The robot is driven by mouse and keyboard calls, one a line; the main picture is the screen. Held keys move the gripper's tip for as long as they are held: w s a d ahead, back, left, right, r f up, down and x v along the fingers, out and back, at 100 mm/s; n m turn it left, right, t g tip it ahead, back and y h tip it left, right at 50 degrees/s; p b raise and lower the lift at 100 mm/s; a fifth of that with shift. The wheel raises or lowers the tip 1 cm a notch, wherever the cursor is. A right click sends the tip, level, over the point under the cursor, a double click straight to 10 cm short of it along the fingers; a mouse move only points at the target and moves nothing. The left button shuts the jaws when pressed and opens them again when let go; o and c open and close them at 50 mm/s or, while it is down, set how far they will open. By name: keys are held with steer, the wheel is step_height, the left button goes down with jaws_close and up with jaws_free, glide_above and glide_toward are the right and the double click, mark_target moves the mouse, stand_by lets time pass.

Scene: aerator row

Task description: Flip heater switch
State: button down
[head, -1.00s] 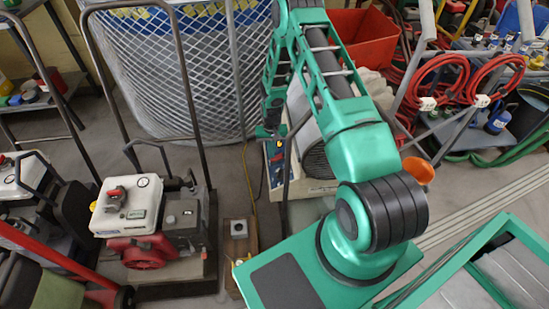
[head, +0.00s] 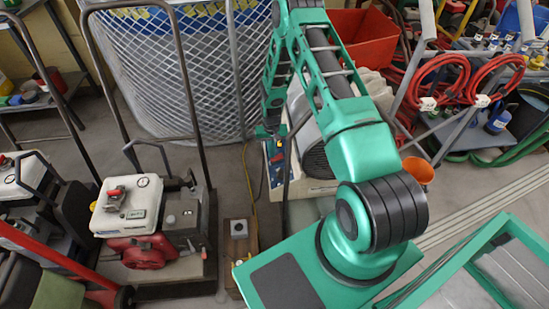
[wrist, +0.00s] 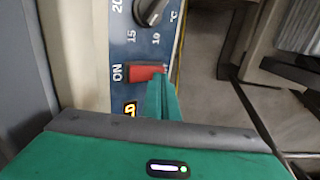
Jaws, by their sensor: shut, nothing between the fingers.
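The heater (head: 312,170) is a beige box with a dark round grille, standing behind my arm in the head view. Its blue control panel (wrist: 128,45) fills the upper middle of the wrist view. The red heater switch (wrist: 140,72) sits on the panel beside the white "ON" mark, below a dark temperature knob (wrist: 150,10). My green gripper (wrist: 159,85) is shut and empty. Its tip overlaps the lower right of the switch; I cannot tell whether it touches. In the head view my arm hides much of the heater.
A white and red engine machine (head: 140,220) with a tall dark handle stands at left. A mesh-sided bin (head: 175,70) is behind. Red hoses (head: 440,85) hang at right, near a red crate (head: 362,38). Bare floor shows left of the heater.

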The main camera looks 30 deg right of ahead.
steer(key=shift+f, duration=0.5)
steer(key=shift+r, duration=0.1)
step_height(320, 180, up, 7)
stand_by(1.0)
stand_by(0.3)
